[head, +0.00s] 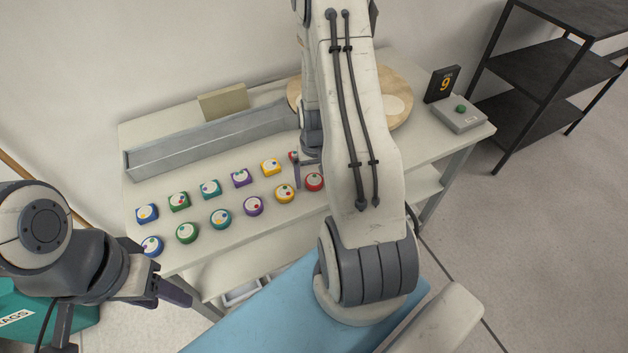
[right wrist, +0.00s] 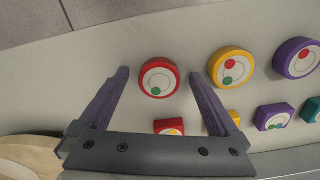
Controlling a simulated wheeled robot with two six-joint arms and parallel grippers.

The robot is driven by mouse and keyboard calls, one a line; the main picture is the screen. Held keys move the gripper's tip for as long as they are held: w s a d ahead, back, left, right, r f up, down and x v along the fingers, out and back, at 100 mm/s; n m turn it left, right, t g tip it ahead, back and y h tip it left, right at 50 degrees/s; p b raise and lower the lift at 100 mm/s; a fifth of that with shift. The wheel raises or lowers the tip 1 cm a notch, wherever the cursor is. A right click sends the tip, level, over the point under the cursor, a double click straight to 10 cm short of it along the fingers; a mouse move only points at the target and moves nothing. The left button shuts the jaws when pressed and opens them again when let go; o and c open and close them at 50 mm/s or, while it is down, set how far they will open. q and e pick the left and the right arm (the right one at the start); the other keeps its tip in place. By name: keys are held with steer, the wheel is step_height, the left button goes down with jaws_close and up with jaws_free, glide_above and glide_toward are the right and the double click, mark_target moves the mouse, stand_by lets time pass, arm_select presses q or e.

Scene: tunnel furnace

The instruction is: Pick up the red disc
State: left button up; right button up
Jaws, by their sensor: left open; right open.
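The red disc (head: 314,182) lies flat on the table at the right end of the front row, with a white top bearing a green spot. In the right wrist view the red disc (right wrist: 159,77) shows between the two fingertips of my right gripper (right wrist: 157,75), which is open and empty. Whether the tips are at the disc's height I cannot tell. In the head view my right gripper (head: 298,172) is partly hidden by my arm, close to the disc's left. My left gripper (head: 172,291) is open and empty, off the table's front left.
A red block (right wrist: 168,127) lies behind the disc. The yellow disc (head: 285,194) is its neighbour, with several coloured discs and blocks further left. A grey trough (head: 200,143) and a round wooden board (head: 398,80) stand behind. A box with a green button (head: 460,112) is at right.

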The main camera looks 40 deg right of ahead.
steer(key=c, duration=1.5)
steer(key=shift+r, duration=0.2)
